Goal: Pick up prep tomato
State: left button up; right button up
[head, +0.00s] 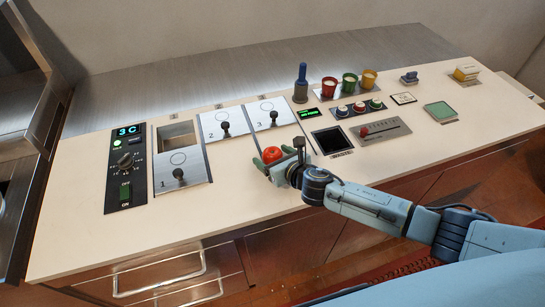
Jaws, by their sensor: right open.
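A red tomato (271,154) is on the pale counter, near the front edge and just below the lidded compartment marked 3. My right gripper (277,157) reaches in from the right, with its fingers open around or right beside the tomato. I cannot tell whether a finger touches it. The lower part of the tomato is hidden by the gripper. My left gripper is not in view.
Knobbed lids (222,122) lie behind the tomato. The front counter strip is clear.

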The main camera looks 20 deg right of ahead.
jog(key=shift+w+a+f, duration=0.15)
jog(key=shift+w, duration=0.3)
jog(key=c, duration=1.1)
